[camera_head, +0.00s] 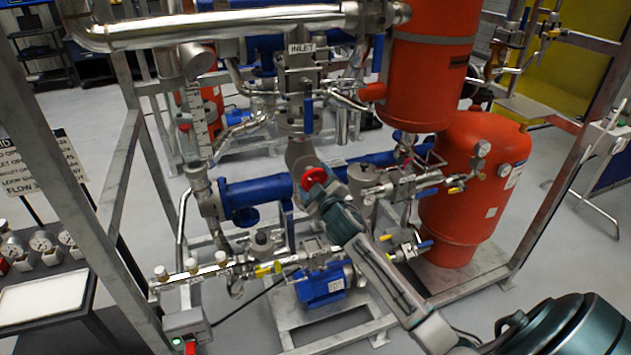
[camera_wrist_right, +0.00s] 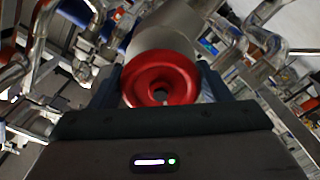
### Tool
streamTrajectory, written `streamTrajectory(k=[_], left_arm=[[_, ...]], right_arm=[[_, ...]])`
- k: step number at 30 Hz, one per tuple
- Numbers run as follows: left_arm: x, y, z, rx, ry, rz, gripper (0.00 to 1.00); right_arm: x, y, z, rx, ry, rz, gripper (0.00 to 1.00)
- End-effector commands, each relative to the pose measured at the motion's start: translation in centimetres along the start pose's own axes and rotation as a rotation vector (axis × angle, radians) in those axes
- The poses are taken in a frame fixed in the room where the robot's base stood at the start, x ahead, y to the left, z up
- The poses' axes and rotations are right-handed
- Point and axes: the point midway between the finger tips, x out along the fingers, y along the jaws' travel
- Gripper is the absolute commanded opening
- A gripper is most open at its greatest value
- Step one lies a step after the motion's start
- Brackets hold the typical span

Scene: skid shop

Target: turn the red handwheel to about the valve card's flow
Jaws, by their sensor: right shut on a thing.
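My left gripper is not in view.
Blue pipe (camera_head: 255,192), yellow-handled valves and a red tank (camera_head: 468,190) crowd around. Steel frame posts (camera_head: 122,180) stand at the left. Gauges stand on a bench (camera_head: 45,300) at lower left.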

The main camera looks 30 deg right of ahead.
Motion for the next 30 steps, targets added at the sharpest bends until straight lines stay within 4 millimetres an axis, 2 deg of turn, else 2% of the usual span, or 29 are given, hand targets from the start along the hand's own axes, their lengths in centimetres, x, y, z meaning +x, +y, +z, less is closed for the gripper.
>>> streamTrajectory(k=[6,14,15,18,26,30], left_arm=[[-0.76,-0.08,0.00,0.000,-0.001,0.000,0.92],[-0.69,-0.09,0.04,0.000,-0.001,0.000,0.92],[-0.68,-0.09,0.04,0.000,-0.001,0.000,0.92],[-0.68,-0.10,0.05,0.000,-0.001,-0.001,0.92],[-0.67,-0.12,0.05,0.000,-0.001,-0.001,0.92],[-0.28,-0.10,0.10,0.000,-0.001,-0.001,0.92]], right_arm=[[-0.01,0.08,0.00,-0.128,-0.002,-0.001,0.48],[-0.01,0.02,0.08,-0.138,-0.002,-0.001,0.48],[-0.01,0.01,0.08,-0.138,-0.002,-0.001,0.72],[-0.01,0.01,0.07,-0.138,-0.002,-0.001,0.92],[-0.02,0.03,0.05,-0.137,-0.001,0.000,0.92],[-0.72,-0.08,0.17,-0.138,0.000,-0.001,0.92]])
